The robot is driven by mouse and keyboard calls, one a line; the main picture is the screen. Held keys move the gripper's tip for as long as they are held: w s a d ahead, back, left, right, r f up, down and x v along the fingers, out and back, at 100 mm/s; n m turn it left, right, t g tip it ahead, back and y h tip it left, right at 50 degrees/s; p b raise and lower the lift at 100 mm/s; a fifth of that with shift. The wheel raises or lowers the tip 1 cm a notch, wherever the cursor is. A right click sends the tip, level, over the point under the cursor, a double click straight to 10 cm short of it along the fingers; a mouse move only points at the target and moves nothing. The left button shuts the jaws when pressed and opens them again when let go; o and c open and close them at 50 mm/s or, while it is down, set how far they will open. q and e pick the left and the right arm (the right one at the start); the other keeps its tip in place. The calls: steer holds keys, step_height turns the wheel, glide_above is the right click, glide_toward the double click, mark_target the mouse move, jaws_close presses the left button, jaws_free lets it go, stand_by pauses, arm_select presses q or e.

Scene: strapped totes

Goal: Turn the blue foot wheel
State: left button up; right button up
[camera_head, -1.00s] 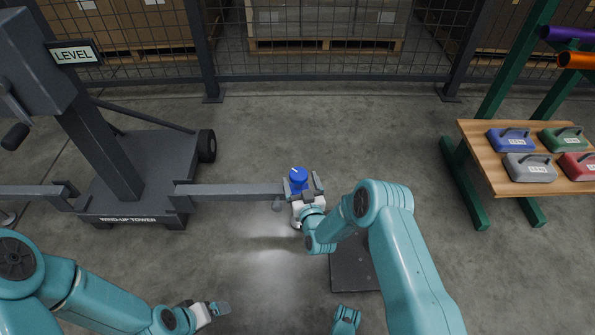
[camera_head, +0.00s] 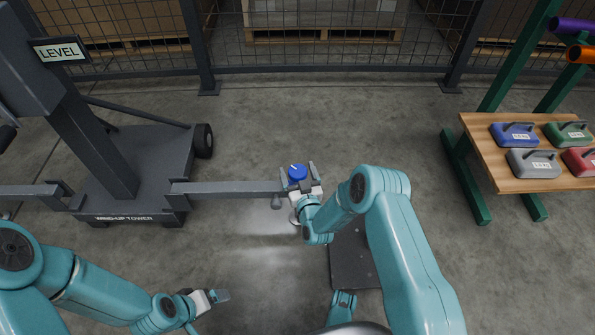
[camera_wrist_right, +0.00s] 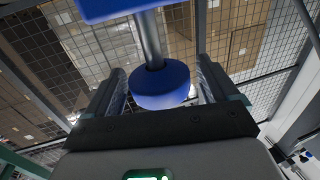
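The blue foot wheel (camera_head: 297,173) is a small blue knob with a pale mark on top, at the right end of the wind-up tower's grey outrigger leg (camera_head: 230,188). My right gripper (camera_head: 298,168) is at the wheel, with one finger on each side of it. In the right wrist view the wheel (camera_wrist_right: 160,86) sits between the two spread fingers, with a narrow gap at its right side; contact on the left is unclear. A grey stem rises from it to another blue part (camera_wrist_right: 115,8). My left gripper (camera_head: 219,296) is low, away from the wheel; its finger gap is unclear.
The wind-up tower (camera_head: 135,165) stands at left with a LEVEL sign (camera_head: 60,51). A wooden bench (camera_head: 487,160) with several coloured weights is at right. A dark plate (camera_head: 350,262) lies under my right arm. Mesh fencing (camera_head: 330,70) closes the back.

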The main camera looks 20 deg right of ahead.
steer(key=c, duration=0.8)
steer(key=shift+c, duration=0.2)
steer(key=shift+h, duration=0.3)
steer(key=m+g+h, duration=0.1)
steer(key=m+h, duration=0.2)
steer(key=h, duration=0.2)
steer(key=shift+a+m, duration=0.1)
steer(key=shift+m, duration=0.3)
steer(key=shift+m+g+h, duration=1.7)
steer(key=shift+m+h, duration=0.2)
steer(key=shift+h, duration=0.7)
steer(key=o, duration=1)
steer(key=shift+c, duration=0.2)
